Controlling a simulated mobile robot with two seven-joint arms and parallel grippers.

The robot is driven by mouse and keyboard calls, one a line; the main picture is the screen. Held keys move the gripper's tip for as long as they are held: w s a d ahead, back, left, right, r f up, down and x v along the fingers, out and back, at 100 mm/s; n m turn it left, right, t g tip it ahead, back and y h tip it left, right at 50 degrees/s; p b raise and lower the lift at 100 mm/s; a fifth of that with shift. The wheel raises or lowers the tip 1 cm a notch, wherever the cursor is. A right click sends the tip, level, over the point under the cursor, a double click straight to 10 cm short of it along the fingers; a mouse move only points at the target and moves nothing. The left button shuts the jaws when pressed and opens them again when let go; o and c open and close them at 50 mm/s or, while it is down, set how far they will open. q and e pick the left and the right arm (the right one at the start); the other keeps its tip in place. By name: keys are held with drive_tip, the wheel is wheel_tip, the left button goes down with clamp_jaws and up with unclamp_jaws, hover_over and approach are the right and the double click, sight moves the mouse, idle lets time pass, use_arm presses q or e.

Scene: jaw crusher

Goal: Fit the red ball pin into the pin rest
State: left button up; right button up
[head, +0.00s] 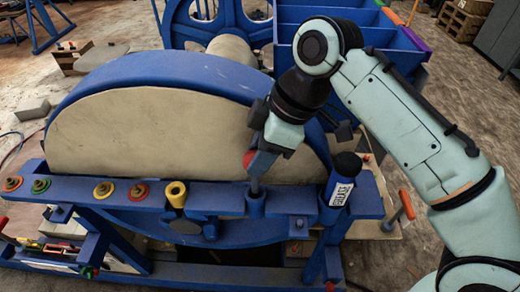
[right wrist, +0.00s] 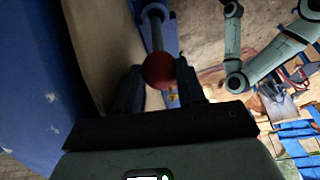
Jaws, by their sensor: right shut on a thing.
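The red ball pin (head: 248,160) has a red ball on top and a grey shaft pointing down. My right gripper (head: 262,158) is shut on it near the ball. The pin stands about upright over the blue pin rest (head: 255,207), a round cup on the blue rail. The shaft's lower end meets the cup's mouth; I cannot tell how deep it sits. In the right wrist view the red ball (right wrist: 159,70) is between the fingers, with the shaft running to the blue rest (right wrist: 152,8). My left gripper cannot be made out.
The blue rail (head: 225,196) also carries a yellow cup (head: 176,194), several coloured rings (head: 104,189) and a grease tube (head: 343,180) right of the rest. A large blue-rimmed wheel (head: 150,130) stands close behind. An orange-handled tool (head: 406,206) is at the right.

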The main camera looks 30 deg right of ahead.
use_arm(q)
drive_tip(key=shift+s+f, duration=0.1)
drive_tip(key=shift+f, duration=0.05)
use_arm(e)
drive_tip(key=shift+f, duration=0.15)
